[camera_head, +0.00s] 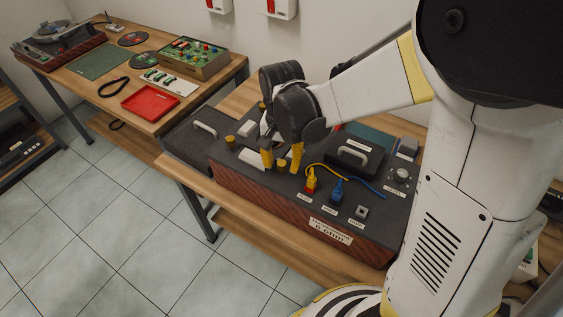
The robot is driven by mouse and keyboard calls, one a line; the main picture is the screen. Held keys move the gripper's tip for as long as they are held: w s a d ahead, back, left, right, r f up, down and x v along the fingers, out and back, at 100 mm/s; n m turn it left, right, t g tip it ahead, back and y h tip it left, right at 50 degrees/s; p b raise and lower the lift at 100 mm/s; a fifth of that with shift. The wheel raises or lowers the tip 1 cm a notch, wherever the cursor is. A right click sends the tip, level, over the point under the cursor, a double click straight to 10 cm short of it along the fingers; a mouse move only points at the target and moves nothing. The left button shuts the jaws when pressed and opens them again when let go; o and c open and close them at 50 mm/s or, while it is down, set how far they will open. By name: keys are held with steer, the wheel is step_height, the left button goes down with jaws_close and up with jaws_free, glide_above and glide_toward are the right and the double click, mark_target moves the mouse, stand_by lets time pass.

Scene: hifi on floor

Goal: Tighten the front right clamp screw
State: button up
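The dark hi-fi unit (262,190) with a reddish-brown front stands on a wooden bench. A brass clamp screw (282,166) sits upright on its top near the front edge, right of the white panel. Another brass clamp screw (230,141) is to its left, and part of a third (262,106) shows farther back beside my gripper. My gripper (281,163) points down with its two yellow fingertips apart, one on each side of the front right screw. A gap seems to remain between the fingertips and the screw. Whether a finger touches it cannot be told.
A dark case (190,142) with a handle is left. A red tray (150,103) lies on the left bench.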

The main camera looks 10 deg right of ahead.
mark_target(282, 162)
steer(key=shift+r, duration=0.15)
step_height(282, 162, up, 12)
stand_by(0.6)
steer(key=s+d+r+n+t, duration=0.1)
steer(key=s+d+n+t, duration=0.4)
steer(key=s, duration=0.5)
steer(key=shift+s+d+n+t, duration=0.3)
steer(key=shift+s+d+t, duration=0.1)
steer(key=shift+d+t, duration=0.6)
steer(key=shift+a+r, duration=0.1)
stand_by(1.0)
